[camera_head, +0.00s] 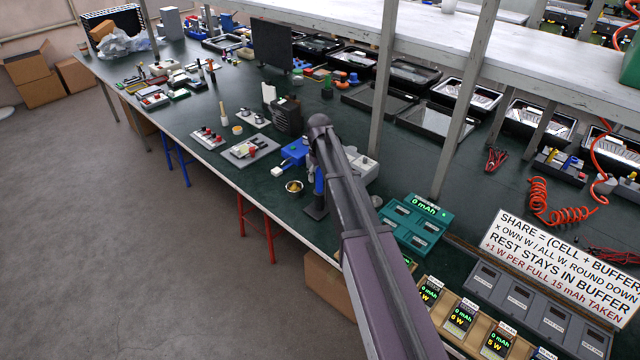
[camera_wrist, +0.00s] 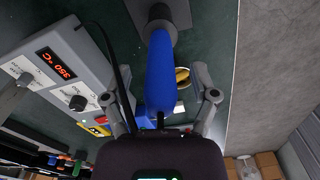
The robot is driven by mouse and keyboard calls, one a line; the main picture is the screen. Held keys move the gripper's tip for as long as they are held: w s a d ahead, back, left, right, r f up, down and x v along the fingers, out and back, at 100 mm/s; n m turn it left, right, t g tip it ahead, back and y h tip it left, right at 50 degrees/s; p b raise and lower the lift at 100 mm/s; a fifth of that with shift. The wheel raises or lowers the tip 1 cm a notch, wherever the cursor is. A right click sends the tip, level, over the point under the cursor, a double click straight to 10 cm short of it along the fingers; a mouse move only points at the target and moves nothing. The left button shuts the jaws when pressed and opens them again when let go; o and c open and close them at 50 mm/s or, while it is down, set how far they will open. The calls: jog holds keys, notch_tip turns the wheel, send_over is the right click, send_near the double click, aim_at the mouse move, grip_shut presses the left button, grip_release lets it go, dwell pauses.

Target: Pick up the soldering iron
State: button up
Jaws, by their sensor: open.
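The soldering iron's blue handle (camera_wrist: 158,75) runs down the middle of the wrist view, its far end in a dark grey stand (camera_wrist: 160,14). In the head view the blue handle (camera_head: 319,182) stands above the dark stand foot (camera_head: 315,212), partly behind my arm. My gripper (camera_wrist: 158,98) is open, one finger on each side of the handle, with visible gaps between the fingers and the handle. The iron's tip is not visible.
A grey soldering station (camera_wrist: 70,75) reading 350 °C is left of the handle in the wrist view. A black cable (camera_wrist: 117,62) passes near the left finger. A small brass-coloured bowl (camera_head: 293,186) sits near the bench's front edge, left of the stand. A blue object (camera_head: 294,152) lies behind it.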

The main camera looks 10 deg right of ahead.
grip_shut()
jog(key=shift+r, duration=0.2)
dwell(0.3)
notch_tip(320, 180, up, 10)
jog(key=p, duration=1)
jog(key=shift+f, duration=0.2)
dwell(0.4)
